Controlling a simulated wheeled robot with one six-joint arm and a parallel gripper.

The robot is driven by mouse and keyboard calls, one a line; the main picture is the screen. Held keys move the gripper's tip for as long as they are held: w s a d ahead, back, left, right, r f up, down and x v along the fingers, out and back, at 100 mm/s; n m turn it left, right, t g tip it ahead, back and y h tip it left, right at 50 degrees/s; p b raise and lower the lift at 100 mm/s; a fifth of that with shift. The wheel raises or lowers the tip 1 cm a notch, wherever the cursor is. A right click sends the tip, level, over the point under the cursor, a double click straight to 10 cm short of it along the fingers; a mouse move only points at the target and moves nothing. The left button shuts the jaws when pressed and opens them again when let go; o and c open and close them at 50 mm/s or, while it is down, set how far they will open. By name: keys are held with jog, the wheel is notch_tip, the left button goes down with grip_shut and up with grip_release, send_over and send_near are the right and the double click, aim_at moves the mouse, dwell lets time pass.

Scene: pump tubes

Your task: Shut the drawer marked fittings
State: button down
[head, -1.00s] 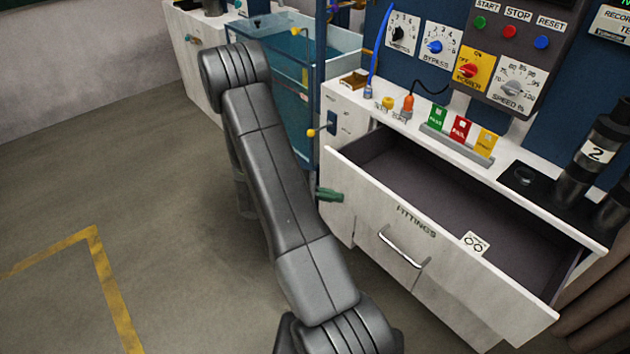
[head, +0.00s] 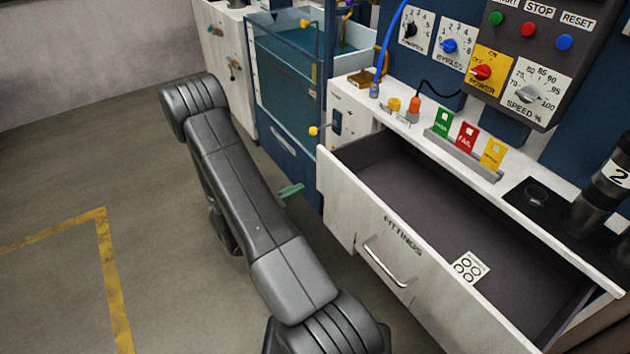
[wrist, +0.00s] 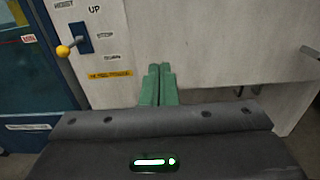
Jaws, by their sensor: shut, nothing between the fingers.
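The drawer marked fittings (head: 350,215) is pulled well out from the white bench, its dark interior showing in the head view. Its front carries a metal bar handle (head: 388,264). My gripper (head: 291,192) shows as a green tip left of the drawer front, partly hidden behind my arm. In the wrist view my gripper (wrist: 158,88) has its two green fingers together, empty. The pale drawer front (wrist: 225,50) is just beyond and to the right of them; I cannot tell whether they touch it. The handle's end (wrist: 309,53) is at the right edge.
A card with rings (head: 470,267) lies inside the drawer. A blue-framed water tank (head: 285,90) stands left of the drawer. A yellow-knobbed lever (wrist: 64,51) is left of the fingers. Green, red and yellow tags (head: 467,136) stand on the bench. The floor at left is clear.

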aim_at(324, 178)
jog(key=x, duration=0.6)
jog(key=shift+w+d+p, duration=0.25)
jog(key=shift+d+p, duration=0.05)
jog(key=shift+d, duration=0.05)
jog(key=b+x, duration=0.7)
jog(key=x, duration=1.5)
jog(key=shift+w+d, duration=0.2)
jog(key=shift+d, duration=0.05)
jog(key=shift+w+d, duration=0.4)
jog(key=shift+d, duration=0.05)
jog(key=shift+r, duration=0.15)
jog(key=shift+w+d+r, duration=0.1)
jog(key=shift+r, duration=0.05)
